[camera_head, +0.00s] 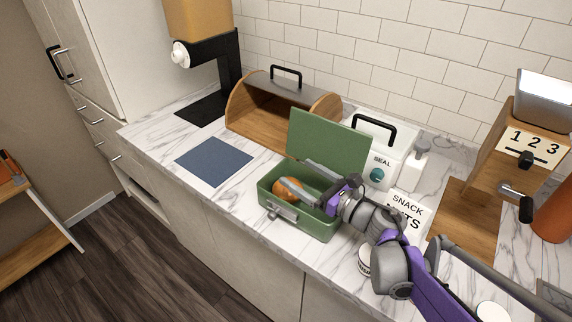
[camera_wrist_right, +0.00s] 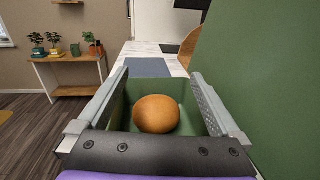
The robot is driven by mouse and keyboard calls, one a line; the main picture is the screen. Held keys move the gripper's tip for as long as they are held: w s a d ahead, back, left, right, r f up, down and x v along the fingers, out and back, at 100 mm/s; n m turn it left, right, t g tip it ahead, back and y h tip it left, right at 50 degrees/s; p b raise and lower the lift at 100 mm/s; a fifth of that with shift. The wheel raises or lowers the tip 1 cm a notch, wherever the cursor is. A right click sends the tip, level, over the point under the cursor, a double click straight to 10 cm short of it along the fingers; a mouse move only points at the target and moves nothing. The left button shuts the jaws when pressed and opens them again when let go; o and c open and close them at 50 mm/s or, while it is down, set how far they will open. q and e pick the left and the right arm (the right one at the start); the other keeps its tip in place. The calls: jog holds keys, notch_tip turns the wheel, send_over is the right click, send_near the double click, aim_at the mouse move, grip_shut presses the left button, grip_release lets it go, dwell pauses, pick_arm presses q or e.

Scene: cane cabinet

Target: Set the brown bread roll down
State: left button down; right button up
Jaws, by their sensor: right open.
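The brown bread roll (camera_head: 284,190) rests inside the open green box (camera_head: 291,223) on the marble counter, partly hidden by a finger of my right gripper (camera_head: 295,173). The box's green lid (camera_head: 328,142) stands raised at the back. In the right wrist view the roll (camera_wrist_right: 157,114) sits within the box, between the two spread fingers of my right gripper (camera_wrist_right: 159,76), with a gap on each side. My right gripper is open at the box's mouth. My left gripper is in neither view.
A blue mat (camera_head: 213,161) lies clear on the counter, left of the box. Behind stands a wooden bread bin (camera_head: 243,108). A white container marked SEAL (camera_head: 384,157), a snack nuts package (camera_head: 408,208) and a wooden dispenser (camera_head: 500,145) stand to the right.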

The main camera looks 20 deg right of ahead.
jog(key=shift+v, duration=2.15)
